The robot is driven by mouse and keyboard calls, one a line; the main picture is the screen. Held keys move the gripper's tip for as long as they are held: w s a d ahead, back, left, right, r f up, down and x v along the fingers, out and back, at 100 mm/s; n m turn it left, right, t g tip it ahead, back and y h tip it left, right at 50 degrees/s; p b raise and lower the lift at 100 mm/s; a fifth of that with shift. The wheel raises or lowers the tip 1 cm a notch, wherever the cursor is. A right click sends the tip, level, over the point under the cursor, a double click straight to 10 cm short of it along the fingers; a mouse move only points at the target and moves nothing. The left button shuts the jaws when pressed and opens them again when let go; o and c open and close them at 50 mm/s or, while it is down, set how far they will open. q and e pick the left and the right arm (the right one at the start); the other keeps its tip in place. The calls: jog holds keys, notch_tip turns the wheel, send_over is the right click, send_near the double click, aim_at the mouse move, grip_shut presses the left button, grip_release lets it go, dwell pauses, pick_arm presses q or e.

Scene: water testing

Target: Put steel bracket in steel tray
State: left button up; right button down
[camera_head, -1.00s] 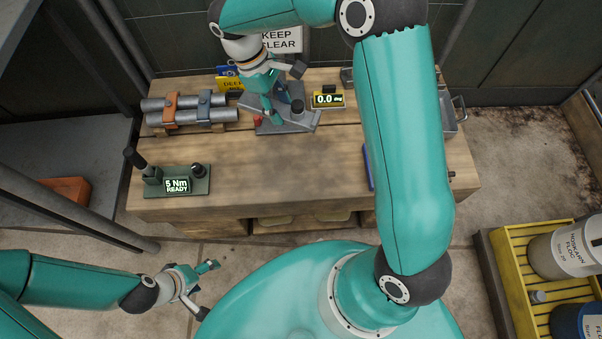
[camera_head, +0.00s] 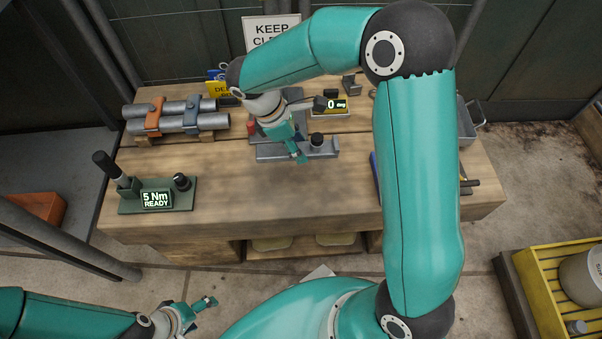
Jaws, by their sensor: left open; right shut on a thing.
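My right gripper (camera_head: 299,150) is over the middle of the wooden bench, pointing down. It is shut at a grey metal part (camera_head: 268,153) with a black knob (camera_head: 317,140). The fingers and wrist cover the grip, so I cannot tell whether this part is the steel bracket. A small grey angled metal piece (camera_head: 352,85) stands at the back of the bench. The steel tray (camera_head: 467,120) is at the bench's right side, partly hidden behind my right arm. My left gripper (camera_head: 208,311) is open and empty, low in front of the bench.
A green torque tester (camera_head: 157,199) stands at the bench's left front. Grey pipes (camera_head: 180,118) lie on a rack behind it. The bench's front middle (camera_head: 270,195) is clear.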

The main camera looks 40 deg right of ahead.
aim_at(303, 178)
notch_tip(303, 178, down, 11)
jog(key=b, duration=0.3)
jog(key=shift+f, duration=0.1)
jog(key=shift+f, duration=0.2)
jog(key=c, duration=0.6)
grip_release()
jog(key=shift+r, duration=0.2)
